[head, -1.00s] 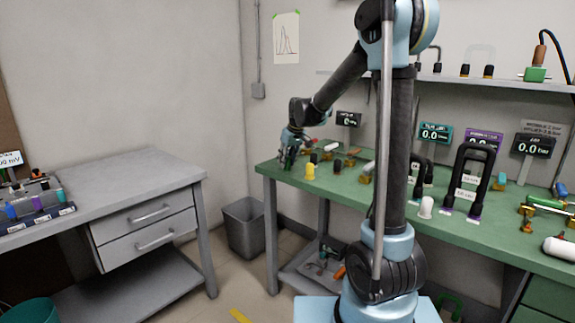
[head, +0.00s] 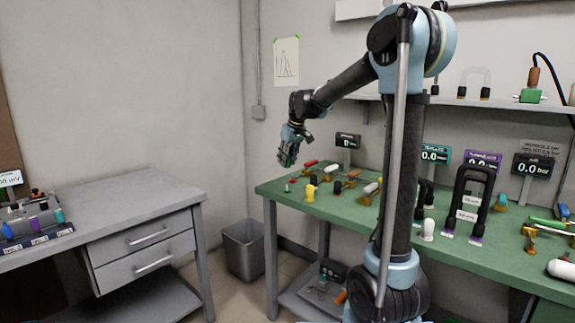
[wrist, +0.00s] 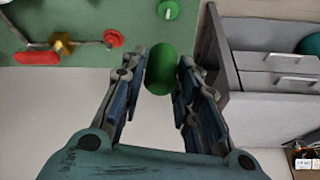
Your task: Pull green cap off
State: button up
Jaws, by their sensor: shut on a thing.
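A green cap (wrist: 160,68) sits between the two fingers of my gripper (wrist: 158,80) in the wrist view. The fingers are shut on it. In the head view my gripper (head: 288,157) is raised over the left end of the green bench (head: 400,221), clear of its top. A small green round piece (wrist: 168,9) stands on the bench top in the wrist view, apart from the held cap. It also shows near the bench's left corner in the head view (head: 289,187).
A brass valve (wrist: 62,43) with a red handle (wrist: 36,58) lies near the bench edge. A yellow piece (head: 311,189) and other fittings stand to the right. A grey bin (head: 244,250) is on the floor between the bench and the grey drawer table (head: 150,181).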

jog(key=shift+r, duration=0.15)
jog(key=shift+r, duration=2.1)
jog(key=shift+r, duration=1.5)
